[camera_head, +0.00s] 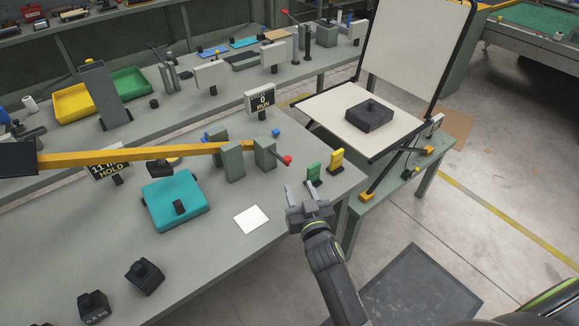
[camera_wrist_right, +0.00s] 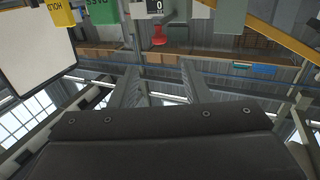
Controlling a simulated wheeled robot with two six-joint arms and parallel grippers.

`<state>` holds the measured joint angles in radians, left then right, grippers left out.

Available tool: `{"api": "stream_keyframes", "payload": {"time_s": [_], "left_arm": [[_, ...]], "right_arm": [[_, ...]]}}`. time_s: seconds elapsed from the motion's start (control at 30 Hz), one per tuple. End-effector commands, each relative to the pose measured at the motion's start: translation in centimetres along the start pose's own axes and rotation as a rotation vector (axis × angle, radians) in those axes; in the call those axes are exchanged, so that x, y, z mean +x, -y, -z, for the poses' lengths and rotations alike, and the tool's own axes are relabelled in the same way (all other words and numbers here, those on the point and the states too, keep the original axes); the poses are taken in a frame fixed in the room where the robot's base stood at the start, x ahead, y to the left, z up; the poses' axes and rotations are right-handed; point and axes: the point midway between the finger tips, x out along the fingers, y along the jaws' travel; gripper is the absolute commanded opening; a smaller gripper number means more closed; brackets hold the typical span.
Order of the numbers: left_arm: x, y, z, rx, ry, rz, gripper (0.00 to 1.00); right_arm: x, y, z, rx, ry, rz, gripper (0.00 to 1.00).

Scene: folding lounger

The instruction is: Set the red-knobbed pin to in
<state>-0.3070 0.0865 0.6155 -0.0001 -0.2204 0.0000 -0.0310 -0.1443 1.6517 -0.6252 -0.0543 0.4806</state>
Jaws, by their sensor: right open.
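The red-knobbed pin (camera_head: 287,160) sticks out from the right side of a grey block (camera_head: 264,153) on the workbench, at the end of a long yellow bar (camera_head: 150,155). How deep it sits in the block I cannot tell. A red part that looks like its knob shows in the right wrist view (camera_wrist_right: 160,35), beyond the fingers. My right gripper (camera_head: 307,197) is open and empty, in front of the pin near the bench's right edge, apart from it. Its two fingers also show in the wrist view (camera_wrist_right: 160,88). My left gripper is not in view.
Green (camera_head: 313,173) and yellow (camera_head: 336,160) signs stand close to the right of the pin. A teal block (camera_head: 174,200) and white card (camera_head: 251,219) lie on the bench. A cream lounger (camera_head: 335,108) with a dark weight stands right.

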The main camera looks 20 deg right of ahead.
Motion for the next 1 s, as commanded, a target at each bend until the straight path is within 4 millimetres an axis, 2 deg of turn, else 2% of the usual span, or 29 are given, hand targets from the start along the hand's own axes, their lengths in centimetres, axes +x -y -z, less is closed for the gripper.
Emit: {"api": "stream_keyframes", "payload": {"time_s": [0.03, 0.13, 0.5, 0.7, 1.0], "left_arm": [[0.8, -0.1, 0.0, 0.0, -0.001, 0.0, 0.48], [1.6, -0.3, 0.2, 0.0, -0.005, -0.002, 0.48], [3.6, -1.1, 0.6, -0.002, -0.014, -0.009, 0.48], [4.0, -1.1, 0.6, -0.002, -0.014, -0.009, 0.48], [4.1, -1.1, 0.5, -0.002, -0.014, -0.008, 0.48]], "right_arm": [[1.1, 0.0, -0.4, -0.003, -0.002, 0.002, 0.43], [2.9, 0.0, -0.3, -0.003, -0.003, 0.002, 0.43], [9.3, 0.0, -0.2, -0.003, 0.0, 0.0, 0.43], [11.1, 0.0, -0.2, -0.002, 0.001, 0.001, 0.43], [11.5, 0.0, -0.1, -0.001, 0.002, 0.0, 0.43]]}}
